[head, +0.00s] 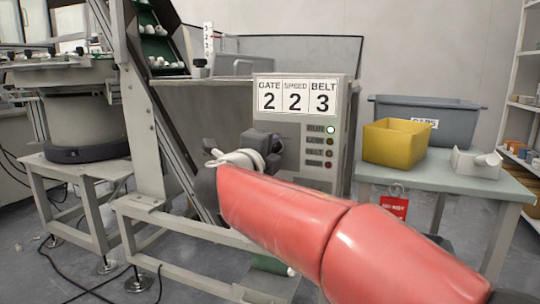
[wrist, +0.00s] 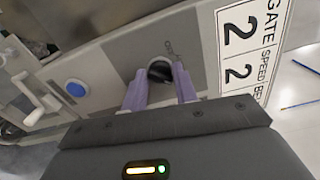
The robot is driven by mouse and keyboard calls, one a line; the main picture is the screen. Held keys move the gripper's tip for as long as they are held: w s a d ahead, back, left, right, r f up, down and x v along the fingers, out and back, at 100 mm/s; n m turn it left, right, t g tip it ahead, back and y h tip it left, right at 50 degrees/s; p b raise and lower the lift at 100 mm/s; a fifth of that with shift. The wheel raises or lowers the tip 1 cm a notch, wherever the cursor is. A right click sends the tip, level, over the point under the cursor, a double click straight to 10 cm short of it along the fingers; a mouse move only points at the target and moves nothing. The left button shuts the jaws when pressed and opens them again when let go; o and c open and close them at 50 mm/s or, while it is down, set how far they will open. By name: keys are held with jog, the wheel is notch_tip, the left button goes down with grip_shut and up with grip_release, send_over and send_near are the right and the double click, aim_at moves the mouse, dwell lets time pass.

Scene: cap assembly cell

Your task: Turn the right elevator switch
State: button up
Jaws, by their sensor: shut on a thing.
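A black rotary switch (wrist: 160,72) sits on a grey panel (wrist: 122,45) in the wrist view, with a small label beside it that is too small to read. My gripper (wrist: 158,80) has its two pale purple fingers on either side of the switch, shut on it. In the head view my gripper (head: 262,148) is at the left side of the grey control box (head: 344,125), and my red arm hides the switch there. I cannot tell from these views whether this is the right one of the elevator switches.
A blue button (wrist: 76,89) and a light-coloured handle (wrist: 38,100) are left of the switch. A sign reading GATE 2, SPEED 2, BELT 3 (head: 297,96) is on the box, above lamps with the top one lit (head: 331,129). A yellow bin (head: 397,141) stands on the right table (head: 440,180).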

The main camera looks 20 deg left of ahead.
jog(key=shift+f+m, duration=0.1)
jog(key=shift+m, duration=0.5)
jog(key=o, duration=0.9)
jog(key=shift+o, duration=0.2)
jog(key=s, duration=0.8)
jog(key=shift+a, duration=0.3)
jog(key=shift+w, duration=0.1)
